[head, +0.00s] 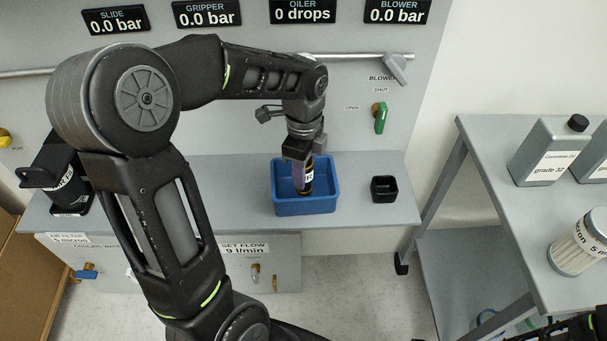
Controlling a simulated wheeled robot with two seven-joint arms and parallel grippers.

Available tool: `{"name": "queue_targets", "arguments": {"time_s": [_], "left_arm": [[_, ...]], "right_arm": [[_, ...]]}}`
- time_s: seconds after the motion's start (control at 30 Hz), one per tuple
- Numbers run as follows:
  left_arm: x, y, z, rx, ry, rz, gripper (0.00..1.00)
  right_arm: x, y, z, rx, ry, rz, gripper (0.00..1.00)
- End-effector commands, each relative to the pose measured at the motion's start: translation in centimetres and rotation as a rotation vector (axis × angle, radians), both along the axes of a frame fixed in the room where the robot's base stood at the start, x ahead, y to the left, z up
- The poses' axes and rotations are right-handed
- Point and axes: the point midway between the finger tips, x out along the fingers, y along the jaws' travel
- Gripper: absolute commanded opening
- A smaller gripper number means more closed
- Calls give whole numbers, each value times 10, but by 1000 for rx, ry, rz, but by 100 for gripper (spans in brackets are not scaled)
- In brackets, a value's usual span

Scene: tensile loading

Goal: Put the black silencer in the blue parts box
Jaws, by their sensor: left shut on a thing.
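The blue parts box (305,207) stands on the grey bench, right of the middle of the head view. My left gripper (303,158) points down over the box and is shut on the black silencer (307,186). The silencer is a dark upright cylinder with a pale label and a yellowish band. Its lower end is inside the box outline; I cannot tell whether it touches the floor of the box. My right gripper is not in view; only a bit of dark arm shows at the lower right corner.
A small black bin (384,189) stands right of the box. A green-handled valve (380,117) is on the panel behind. A black filter unit (62,178) is at the left. A side table at the right holds a grey canister (546,150) and a clear jar (578,243).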

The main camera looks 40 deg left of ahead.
Motion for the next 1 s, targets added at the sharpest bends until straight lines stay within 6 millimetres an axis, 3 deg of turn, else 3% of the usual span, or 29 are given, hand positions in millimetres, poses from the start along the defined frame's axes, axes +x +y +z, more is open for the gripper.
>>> {"name": "queue_targets", "arguments": {"time_s": [0.13, 0.57, 0.6, 0.83, 1.0], "left_arm": [[2, 2, -18, 0, 2, 1, 0], [3, 2, -24, -1, 0, 0, 0], [3, 2, -23, -1, -1, 0, 39], [3, 2, -23, -1, 0, 0, 57], [3, 2, -23, -1, 0, 0, 57]], "right_arm": [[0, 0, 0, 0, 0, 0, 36], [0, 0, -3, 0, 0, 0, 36], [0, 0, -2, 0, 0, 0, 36], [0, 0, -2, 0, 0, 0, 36], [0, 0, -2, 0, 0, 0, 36]]}}
